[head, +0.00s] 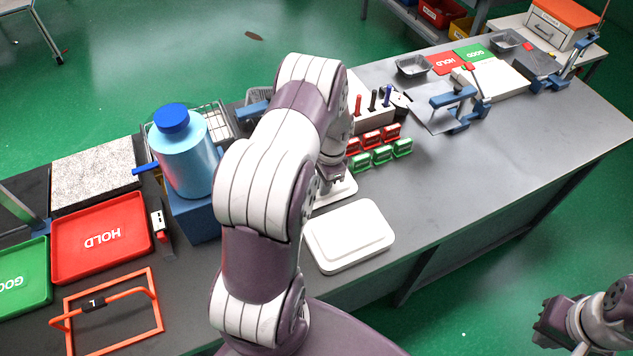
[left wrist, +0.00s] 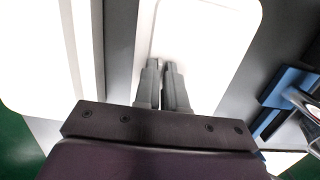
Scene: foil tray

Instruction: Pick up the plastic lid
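A white flat piece with rounded corners, which looks like the plastic lid (head: 340,192), lies on the grey bench, partly hidden behind my left arm. In the left wrist view the lid (left wrist: 212,45) spreads beyond the fingertips. My left gripper (head: 328,182) is over it, pointing down. In the left wrist view its two grey fingers (left wrist: 163,68) are close together with a narrow gap. I cannot tell whether the lid's edge is between them. My right gripper (head: 549,322) is at the lower right, off the bench and apart from the lid; its fingers are unclear.
A white rounded container (head: 349,235) stands nearer me. Red clips (head: 372,138) and green clips (head: 382,154) sit behind the lid. A blue bottle (head: 181,155) and red tray (head: 103,238) are at left.

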